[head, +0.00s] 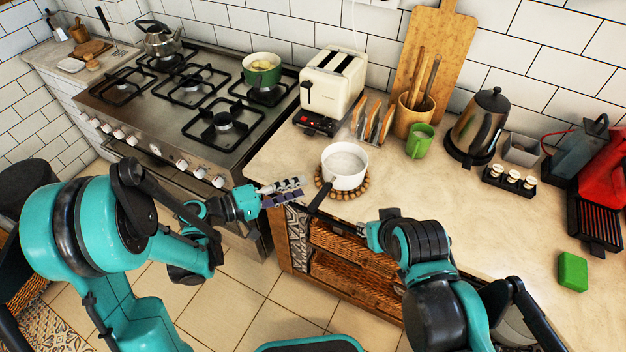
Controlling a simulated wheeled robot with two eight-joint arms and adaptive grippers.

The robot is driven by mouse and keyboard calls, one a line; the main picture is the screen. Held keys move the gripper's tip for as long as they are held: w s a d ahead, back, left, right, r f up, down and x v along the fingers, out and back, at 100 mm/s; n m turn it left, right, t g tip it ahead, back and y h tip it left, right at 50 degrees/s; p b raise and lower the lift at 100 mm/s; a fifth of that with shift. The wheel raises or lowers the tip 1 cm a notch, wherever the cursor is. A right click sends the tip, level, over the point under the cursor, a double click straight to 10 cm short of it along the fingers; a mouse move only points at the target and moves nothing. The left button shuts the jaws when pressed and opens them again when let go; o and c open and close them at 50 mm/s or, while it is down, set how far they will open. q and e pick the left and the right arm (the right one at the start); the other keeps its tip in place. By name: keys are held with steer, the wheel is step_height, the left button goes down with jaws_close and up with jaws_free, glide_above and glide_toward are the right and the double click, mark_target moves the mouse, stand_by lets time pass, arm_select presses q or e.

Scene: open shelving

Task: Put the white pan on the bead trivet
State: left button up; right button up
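The white pan (345,168) sits upright on the round brown bead trivet (347,193) near the counter's front edge. The trivet's beads show around the front and left of the pan's base; the rest is hidden. The pan's dark handle (319,196) points down-left toward the edge. My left gripper (296,188) is just left of the handle, and its fingers look apart with nothing between them. A small gap shows between its tips and the handle. My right gripper (362,231) is low in front of the counter, mostly hidden by its own arm.
Behind the pan stand a toaster (332,85), a rack (371,122), a utensil holder (414,115) and a green mug (419,141). A kettle (478,125) is farther right. A stove (190,110) with a green pot (262,70) is left. Counter right of the pan is clear.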

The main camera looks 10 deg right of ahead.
arm_select(q)
steer(key=s+a+r+m+y, duration=0.1)
steer(key=s+a+y, duration=0.6)
steer(key=a, duration=0.2)
steer(key=s+a+r+m+t+y, duration=0.1)
steer(key=s+a+m+y, duration=0.1)
steer(key=s+a+y, duration=0.5)
steer(key=a+y, duration=0.1)
steer(key=a, duration=0.2)
steer(key=shift+r, duration=0.4)
stand_by(0.6)
